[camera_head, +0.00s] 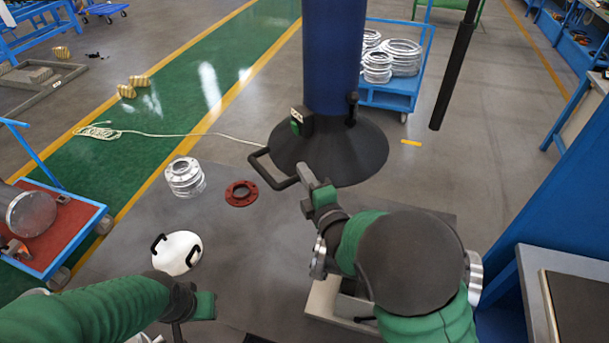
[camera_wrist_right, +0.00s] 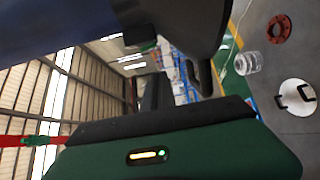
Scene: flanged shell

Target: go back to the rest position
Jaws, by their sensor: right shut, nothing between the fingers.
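A tall blue cylinder (camera_head: 335,60) with a wide black flared flange (camera_head: 365,160) stands upright in the upper middle of the head view. A black loop handle (camera_head: 262,172) sticks out from the flange's near left side. My right gripper (camera_head: 306,180) is shut and empty, close to the end of that handle; I cannot tell whether they touch. In the right wrist view the dark flange and a handle (camera_wrist_right: 196,78) show close beyond my green wrist housing. My left gripper (camera_head: 202,305) is low at the lower left, away from the flange; its fingers are not clear.
On the grey table (camera_head: 245,255) lie a red flange ring (camera_head: 241,193), stacked silver rings (camera_head: 185,177) and a white disc with two black handles (camera_head: 177,252). A blue cart (camera_head: 392,95) stands behind the cylinder. A blue structure (camera_head: 555,200) stands at the right.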

